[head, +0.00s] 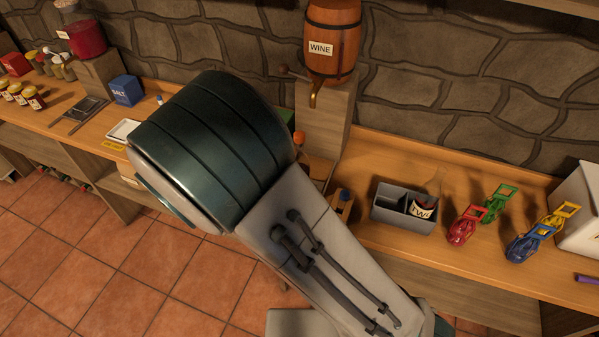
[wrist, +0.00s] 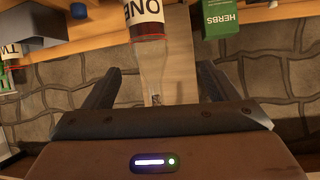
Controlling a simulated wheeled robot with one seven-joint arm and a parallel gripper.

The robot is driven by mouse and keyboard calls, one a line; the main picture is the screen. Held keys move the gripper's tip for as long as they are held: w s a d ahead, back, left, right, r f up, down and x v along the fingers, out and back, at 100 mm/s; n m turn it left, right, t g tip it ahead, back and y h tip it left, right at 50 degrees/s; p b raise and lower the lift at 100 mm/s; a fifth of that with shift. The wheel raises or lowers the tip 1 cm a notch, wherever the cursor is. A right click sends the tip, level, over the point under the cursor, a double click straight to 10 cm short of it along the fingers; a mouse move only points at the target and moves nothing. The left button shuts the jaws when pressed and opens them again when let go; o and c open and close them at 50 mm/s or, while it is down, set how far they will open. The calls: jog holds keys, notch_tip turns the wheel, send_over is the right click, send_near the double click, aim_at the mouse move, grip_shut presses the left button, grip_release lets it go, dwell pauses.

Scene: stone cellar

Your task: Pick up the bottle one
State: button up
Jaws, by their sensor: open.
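Bottle one (wrist: 150,68) is a clear glass bottle with dark red liquid and a white label reading "ONE", upside down in the wrist view. Its narrow end points toward my gripper (wrist: 160,72). My gripper is open, with one finger on each side of the bottle and visible gaps on both sides. Whether the bottle lies fully between the fingers in depth I cannot tell. In the head view my arm hides the bottle and my gripper.
A green herbs box (wrist: 219,18) is close beside the bottle. A grey divided caddy (head: 390,222) holds a thing labelled "TWO" (head: 423,209). A wine barrel (head: 333,45) stands on a wooden stand behind my arm. Coloured clamps (head: 463,226) stand further right on the counter.

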jog(key=w+d+f+h+p, duration=0.1)
jog(key=w+d+f+p, duration=0.1)
jog(key=w+d+f, duration=0.3)
jog(key=w+d, duration=0.2)
jog(key=w, duration=0.2)
jog(key=shift+w+h, duration=0.3)
jog(key=shift+f, duration=0.1)
jog(key=c, duration=1.4)
